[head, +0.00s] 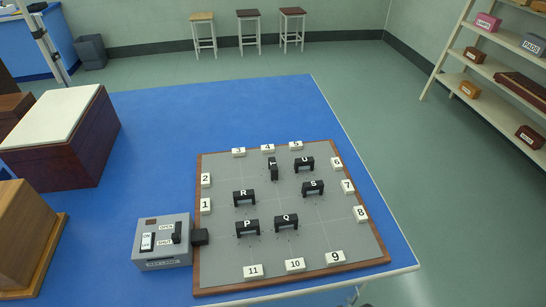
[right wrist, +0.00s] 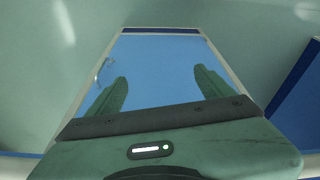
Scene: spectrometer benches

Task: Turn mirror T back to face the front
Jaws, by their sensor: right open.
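Mirror T (head: 273,169) is a small black block with a white letter, upright near the back middle of the grey board (head: 271,206). It stands turned about a quarter turn from the other mirrors, so it looks narrow while they look wide. Mirror U (head: 304,164) is just to its right. My right gripper (right wrist: 160,73) shows only in the right wrist view, with its two green fingers spread and nothing between them. A blue surface with a pale edge lies beyond the fingers; no mirror shows there. My left gripper is not in view.
Mirrors R (head: 244,198), S (head: 313,188), P (head: 247,228) and Q (head: 286,222) stand on the board. White numbered blocks line its edges. A grey switch box (head: 163,256) stands at its left. The blue table (head: 225,115) is clear behind the board.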

